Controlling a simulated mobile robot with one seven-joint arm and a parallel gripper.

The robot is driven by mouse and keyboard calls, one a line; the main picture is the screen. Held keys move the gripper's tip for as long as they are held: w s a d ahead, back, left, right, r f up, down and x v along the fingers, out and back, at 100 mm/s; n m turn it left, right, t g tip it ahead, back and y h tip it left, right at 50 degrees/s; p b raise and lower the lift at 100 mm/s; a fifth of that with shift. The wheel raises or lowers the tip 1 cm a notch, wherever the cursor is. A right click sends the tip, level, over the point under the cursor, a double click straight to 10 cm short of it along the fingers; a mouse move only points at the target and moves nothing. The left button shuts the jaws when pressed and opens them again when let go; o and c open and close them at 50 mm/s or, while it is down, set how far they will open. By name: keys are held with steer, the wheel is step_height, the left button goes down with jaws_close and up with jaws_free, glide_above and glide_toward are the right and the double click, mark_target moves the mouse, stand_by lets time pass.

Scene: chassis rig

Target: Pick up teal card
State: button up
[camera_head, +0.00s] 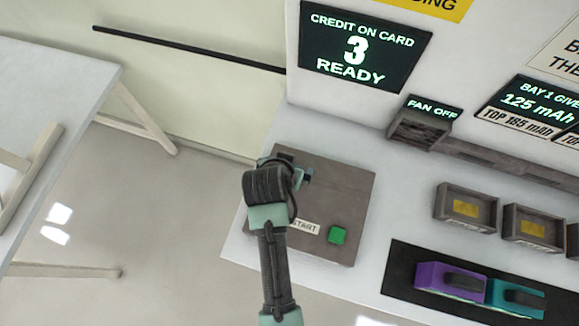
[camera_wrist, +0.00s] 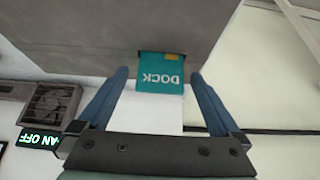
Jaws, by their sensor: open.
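The teal card (camera_wrist: 160,75), with the word DOCK upside down and a small yellow patch, shows in the wrist view at the edge of a grey-brown box (camera_wrist: 90,30). My gripper (camera_wrist: 160,78) is open, with one dark blue finger on each side of the card and a gap to each. I cannot tell how deep the card lies between the fingers. In the head view my gripper (camera_head: 290,165) is over the far part of the box (camera_head: 345,190), and I cannot make out the card there.
The box has a green button (camera_head: 338,235) and a START label. To its right, a black tray (camera_head: 400,275) holds a purple block (camera_head: 435,278) and a teal block (camera_head: 515,300). A fan unit (camera_head: 420,125) and a screen reading 3 READY (camera_head: 362,45) stand behind.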

steer(key=shift+f, duration=0.1)
steer(key=shift+c, duration=0.2)
steer(key=c, duration=1.3)
